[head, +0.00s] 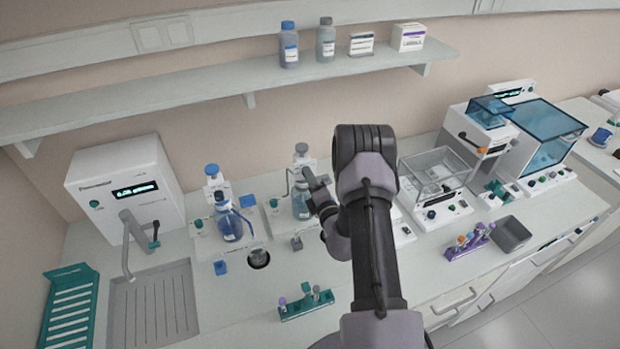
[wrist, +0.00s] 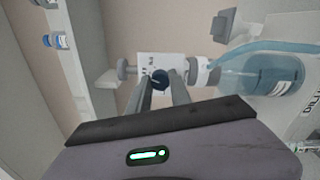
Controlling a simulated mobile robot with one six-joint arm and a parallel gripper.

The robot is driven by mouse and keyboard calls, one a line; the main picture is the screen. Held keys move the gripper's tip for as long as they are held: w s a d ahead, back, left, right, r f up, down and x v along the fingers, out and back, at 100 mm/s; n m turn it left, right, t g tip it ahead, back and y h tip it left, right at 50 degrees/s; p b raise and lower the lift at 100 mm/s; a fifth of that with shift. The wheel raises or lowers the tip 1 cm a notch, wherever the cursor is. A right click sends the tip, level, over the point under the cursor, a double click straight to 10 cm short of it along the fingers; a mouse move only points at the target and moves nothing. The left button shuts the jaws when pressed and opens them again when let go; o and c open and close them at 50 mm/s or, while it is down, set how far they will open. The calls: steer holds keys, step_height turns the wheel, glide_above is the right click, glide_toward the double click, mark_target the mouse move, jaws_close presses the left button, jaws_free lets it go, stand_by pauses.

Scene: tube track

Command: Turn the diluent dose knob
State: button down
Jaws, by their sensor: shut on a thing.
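The diluent dose knob (wrist: 160,77) is a small, dark, round knob on the white dispenser head (wrist: 150,65) in the wrist view. My gripper (wrist: 162,84) has its two fingers closed around the knob, one on each side. The clear bottle (wrist: 262,74) with pale blue liquid is attached at the right of the dispenser head, and part of a "DILU" label shows near the right edge. In the head view, my gripper (head: 314,190) is at this bottle's (head: 302,207) dispenser; my arm hides the knob there.
A similar blue-liquid bottle (head: 230,225) with a dispenser stands to the left. A tube rack (head: 306,302) stands in front and a clear-walled balance (head: 436,175) to the right. A wall shelf (head: 200,85) runs above. Open bench lies around the front rack.

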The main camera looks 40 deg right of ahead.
steer(key=c, duration=1.2)
jaws_free()
steer(key=b+v, duration=0.4)
steer(key=v, duration=1.3)
steer(key=shift+s, duration=0.25)
